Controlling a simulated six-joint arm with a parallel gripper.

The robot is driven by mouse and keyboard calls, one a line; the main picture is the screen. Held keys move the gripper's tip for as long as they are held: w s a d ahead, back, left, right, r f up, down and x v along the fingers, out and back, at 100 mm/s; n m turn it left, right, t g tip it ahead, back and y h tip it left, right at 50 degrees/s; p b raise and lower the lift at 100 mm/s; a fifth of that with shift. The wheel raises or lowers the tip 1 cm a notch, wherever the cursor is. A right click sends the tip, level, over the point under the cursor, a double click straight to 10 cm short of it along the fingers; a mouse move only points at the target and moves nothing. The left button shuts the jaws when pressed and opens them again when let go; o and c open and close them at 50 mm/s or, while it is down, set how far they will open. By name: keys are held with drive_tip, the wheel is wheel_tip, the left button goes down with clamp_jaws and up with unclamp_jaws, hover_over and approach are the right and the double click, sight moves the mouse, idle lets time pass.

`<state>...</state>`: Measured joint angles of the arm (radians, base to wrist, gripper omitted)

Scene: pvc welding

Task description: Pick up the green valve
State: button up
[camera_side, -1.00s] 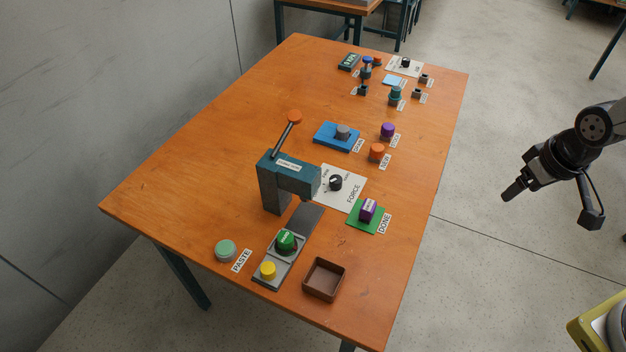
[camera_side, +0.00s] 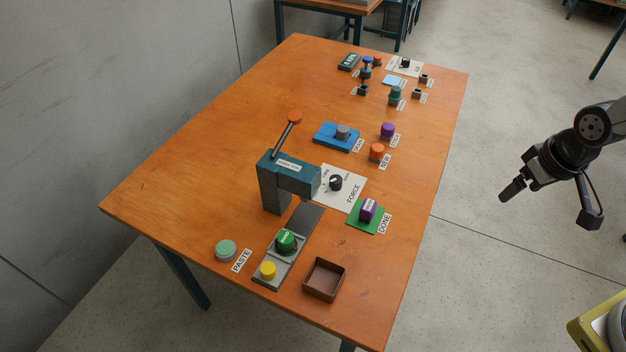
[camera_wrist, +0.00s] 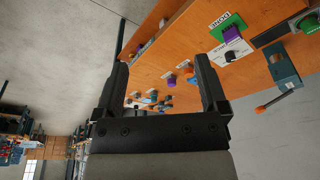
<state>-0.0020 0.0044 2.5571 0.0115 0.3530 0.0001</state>
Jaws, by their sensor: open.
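The green valve (camera_side: 286,240) sits on the grey sliding plate (camera_side: 277,273) at the near end of the table, in front of the teal press (camera_side: 287,179). A yellow cylinder (camera_side: 268,270) stands beside it on the same plate. In the wrist view a green object (camera_wrist: 310,22) shows at the top right edge, partly cut off; I cannot tell for sure that it is the valve. My gripper (camera_side: 548,204) is open and empty, off the right side of the table, well away from the valve. Its two fingers show apart in the wrist view (camera_wrist: 162,72).
An open brown box (camera_side: 324,279) stands right of the plate. A green pad with a purple block (camera_side: 367,210), a FORCE dial (camera_side: 336,183) and a paste jar (camera_side: 225,250) are nearby. The press lever (camera_side: 288,134) sticks up. The table's left side is clear.

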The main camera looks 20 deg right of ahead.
drive_tip(key=w+a+f+m+g+y, duration=0.2)
drive_tip(key=a+f+m+g+y, duration=0.25)
drive_tip(key=a, duration=0.65)
drive_tip(key=m+t+y, duration=0.7)
drive_tip(key=m+t, duration=0.1)
drive_tip(key=m, duration=1.1)
approach(287, 237)
drive_tip(key=shift+s+a+f+n, duration=0.15)
drive_tip(key=shift+a+f, duration=0.1)
drive_tip(key=shift+a, duration=0.2)
drive_tip(key=shift+a+f+n, duration=0.1)
drive_tip(key=shift+a+f, duration=0.1)
drive_tip(key=shift+a, duration=0.25)
drive_tip(key=shift+w+a+f+m+t, duration=0.1)
drive_tip(key=shift+w+f+m+t, duration=0.25)
drive_tip(key=shift+f+m, duration=0.15)
drive_tip(key=shift+x, duration=1.3)
drive_tip(key=shift+w+a, duration=0.1)
drive_tip(key=shift+a, duration=0.05)
drive_tip(key=shift+x, duration=2.45)
